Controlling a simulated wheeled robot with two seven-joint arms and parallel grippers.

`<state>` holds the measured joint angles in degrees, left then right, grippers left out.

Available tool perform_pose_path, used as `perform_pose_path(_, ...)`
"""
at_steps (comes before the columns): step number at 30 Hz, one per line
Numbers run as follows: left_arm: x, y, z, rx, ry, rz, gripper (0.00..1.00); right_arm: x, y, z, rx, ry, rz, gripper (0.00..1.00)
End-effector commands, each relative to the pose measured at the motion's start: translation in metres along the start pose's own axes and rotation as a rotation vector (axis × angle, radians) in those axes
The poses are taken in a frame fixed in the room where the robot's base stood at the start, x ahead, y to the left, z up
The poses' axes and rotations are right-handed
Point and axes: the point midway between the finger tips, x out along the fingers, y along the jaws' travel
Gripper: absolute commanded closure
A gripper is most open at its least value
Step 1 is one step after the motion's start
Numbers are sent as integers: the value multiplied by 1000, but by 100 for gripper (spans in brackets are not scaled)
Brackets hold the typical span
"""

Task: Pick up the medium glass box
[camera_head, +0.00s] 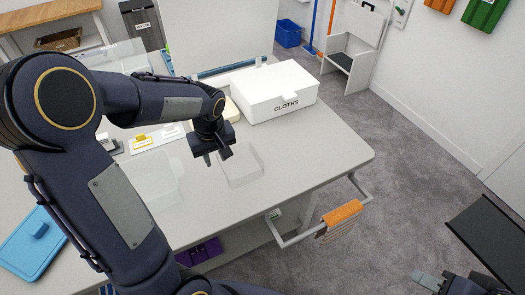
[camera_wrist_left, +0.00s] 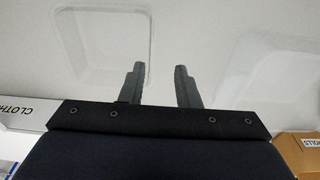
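Two clear glass boxes lie on the grey table. The smaller-looking one (camera_head: 243,165) is just right of my left gripper (camera_head: 216,158) in the head view; the larger-looking one (camera_head: 152,182) is to its left, partly behind my arm. In the left wrist view, a box with rounded corners (camera_wrist_left: 108,47) is at left and a larger one (camera_wrist_left: 268,75) at right. I cannot tell for sure which is the medium one. My left gripper is open and empty above the table, its fingers (camera_wrist_left: 158,85) apart. My right gripper (camera_head: 432,281) shows only partly at the lower right.
A white CLOTHS box (camera_head: 275,92) stands behind the gripper. A clear container (camera_head: 112,56) is at the far left. An orange cloth (camera_head: 342,214) hangs on the table's rail. The table's right front corner is clear.

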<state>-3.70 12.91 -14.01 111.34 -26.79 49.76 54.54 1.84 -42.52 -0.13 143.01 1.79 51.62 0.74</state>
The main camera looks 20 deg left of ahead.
Motion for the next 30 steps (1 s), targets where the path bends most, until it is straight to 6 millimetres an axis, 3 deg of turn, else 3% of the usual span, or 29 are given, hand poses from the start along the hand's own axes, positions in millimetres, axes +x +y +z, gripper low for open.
perform_pose_path(11,33,2,-4,-13,3,-19,71,-4,-2,-2,0,0,0,64)
perform_pose_path(21,78,6,-3,-11,3,-17,71,-11,-5,-6,0,0,0,64)
perform_pose_path(30,81,7,-4,-12,5,-14,74,-11,-5,-5,0,0,0,64)
